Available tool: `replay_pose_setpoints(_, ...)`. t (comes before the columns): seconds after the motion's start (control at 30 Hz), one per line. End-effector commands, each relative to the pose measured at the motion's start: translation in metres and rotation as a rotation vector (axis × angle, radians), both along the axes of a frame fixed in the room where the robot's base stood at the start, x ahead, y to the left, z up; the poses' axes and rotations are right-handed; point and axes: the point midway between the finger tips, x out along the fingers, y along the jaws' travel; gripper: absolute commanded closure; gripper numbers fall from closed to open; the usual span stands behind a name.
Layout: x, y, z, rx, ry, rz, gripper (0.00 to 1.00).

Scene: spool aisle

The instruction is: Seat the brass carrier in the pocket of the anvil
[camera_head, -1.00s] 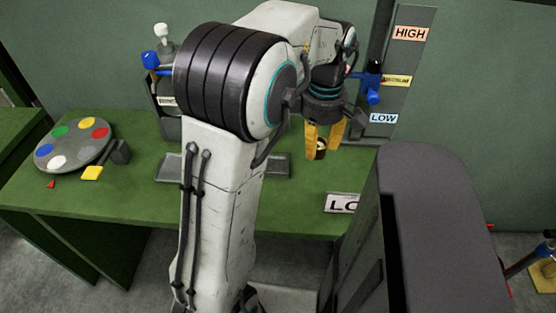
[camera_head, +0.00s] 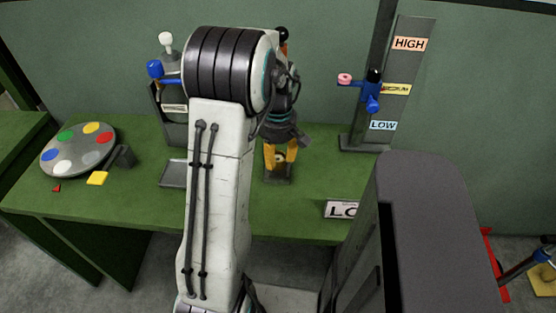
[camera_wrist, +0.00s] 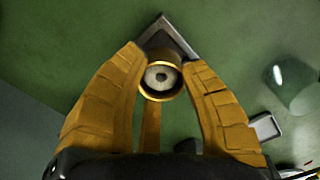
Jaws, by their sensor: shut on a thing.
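My gripper (camera_head: 280,158) points down over the green bench and is shut on the brass carrier (camera_wrist: 161,78). In the wrist view the carrier is a short brass ring with a pale, dark-centred round face, between the two yellow fingers. In the head view it is a small spot (camera_head: 280,159) between the fingertips. A grey cornered piece (camera_wrist: 167,39) shows just behind the carrier in the wrist view. I cannot tell whether the carrier touches it.
A grey tray (camera_head: 173,173) lies partly behind my arm. A stand with a blue knob (camera_head: 155,69) is behind. A HIGH/MEDIUM/LOW post (camera_head: 405,80) stands right.

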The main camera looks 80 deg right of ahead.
Motion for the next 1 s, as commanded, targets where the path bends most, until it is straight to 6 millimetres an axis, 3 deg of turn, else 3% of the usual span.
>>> replay_pose_setpoints(0.2, 0.000, 0.000, -0.022, 0.002, 0.000, 0.000, 0.94)
replay_pose_setpoints(0.7, 0.000, 0.000, -0.029, 0.000, 0.000, 0.000, 0.94)
replay_pose_setpoints(0.73, 0.000, 0.000, -0.028, 0.000, 0.000, 0.000, 0.59)
replay_pose_setpoints(0.93, 0.000, 0.000, -0.028, 0.000, 0.000, 0.000, 0.41)
replay_pose_setpoints(1.0, 0.000, 0.000, -0.028, 0.000, 0.000, 0.000, 0.39)
